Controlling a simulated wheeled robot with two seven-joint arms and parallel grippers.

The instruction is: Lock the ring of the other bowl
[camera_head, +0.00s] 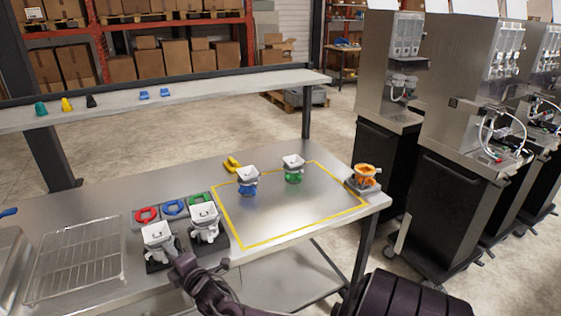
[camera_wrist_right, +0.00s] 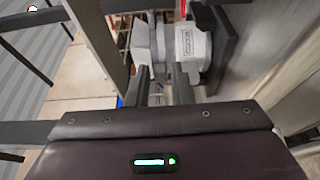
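Two white bowls stand on black bases at the table's front, a left one (camera_head: 158,237) and a right one (camera_head: 204,215). My right gripper (camera_head: 183,262) is low beside the left bowl's base. In the right wrist view my gripper's two dark fingers (camera_wrist_right: 162,88) are apart, pointing at a white body with dark lettering (camera_wrist_right: 190,45). A small grey part shows beyond the gap; I cannot tell whether the fingers touch it. A red edge shows above the white body. The lock's state on either bowl is too small to tell. My left gripper is not in view.
Red (camera_head: 146,214), blue (camera_head: 173,207) and green (camera_head: 199,199) rings lie behind the bowls. Blue-based (camera_head: 248,182) and green-based (camera_head: 293,168) bowls stand inside the yellow outline. An orange piece (camera_head: 365,174) is at the right edge, a wire rack (camera_head: 78,262) at left.

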